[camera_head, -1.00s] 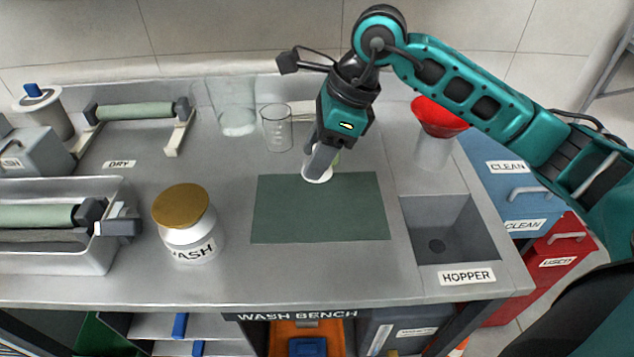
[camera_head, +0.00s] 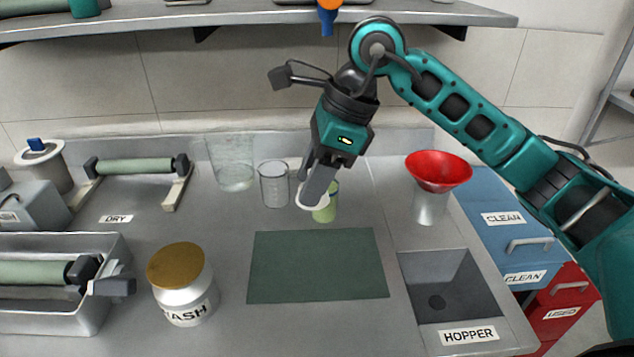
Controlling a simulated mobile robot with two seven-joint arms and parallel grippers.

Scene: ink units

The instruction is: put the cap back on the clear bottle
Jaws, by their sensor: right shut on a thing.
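My right gripper (camera_head: 316,190) is shut on a round white cap (camera_head: 311,203), held in the air just behind the green mat. The fingers hide part of the cap. A small clear vessel with pale green contents (camera_head: 330,206) stands right behind the gripper and is partly hidden by it. A tall clear glass vessel (camera_head: 232,165) stands open at the back left of the gripper. The frames do not make certain which of these is the clear bottle. My left gripper is not in view.
A graduated beaker (camera_head: 273,186) stands left of the gripper. A red funnel (camera_head: 438,170) sits on a grey translucent container at right. The green mat (camera_head: 318,266) is bare. A gold-lidded wash jar (camera_head: 185,290) stands front left, the hopper basin (camera_head: 443,285) front right. A shelf (camera_head: 250,17) overhangs the back.

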